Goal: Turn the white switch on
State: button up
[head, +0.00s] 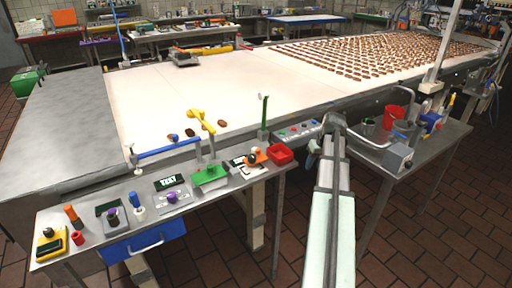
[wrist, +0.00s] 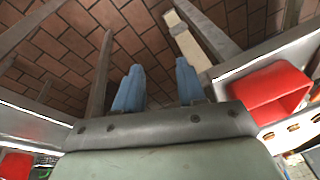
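I cannot make out a white switch for certain in either view. A grey control panel (head: 297,132) with small coloured buttons sits at the table's front edge in the head view, just left of my arm's far end. My gripper (wrist: 158,84) shows in the wrist view with two blue fingers spread apart and nothing between them. It points over the brick-coloured floor and table legs. In the head view its fingers cannot be made out.
A red bin (head: 280,154) stands left of my arm. Several joysticks and button boxes, including a green box (head: 209,175), line the front shelf. A blue drawer (head: 142,240) hangs below. A red bucket (head: 394,117) and a grey box (head: 397,157) stand on the right side table.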

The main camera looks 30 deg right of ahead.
jog(key=w+a+r+n, duration=0.2)
jog(key=w+r, duration=0.2)
jog(key=r, duration=0.4)
jog(key=n+t, duration=0.2)
jog(key=n, duration=0.2)
send_near(255, 148)
jog(key=x, duration=0.8)
jog(key=shift+a+f, duration=0.1)
jog(key=shift+f, duration=0.1)
jog(key=shift+c, duration=0.5)
grip_shut()
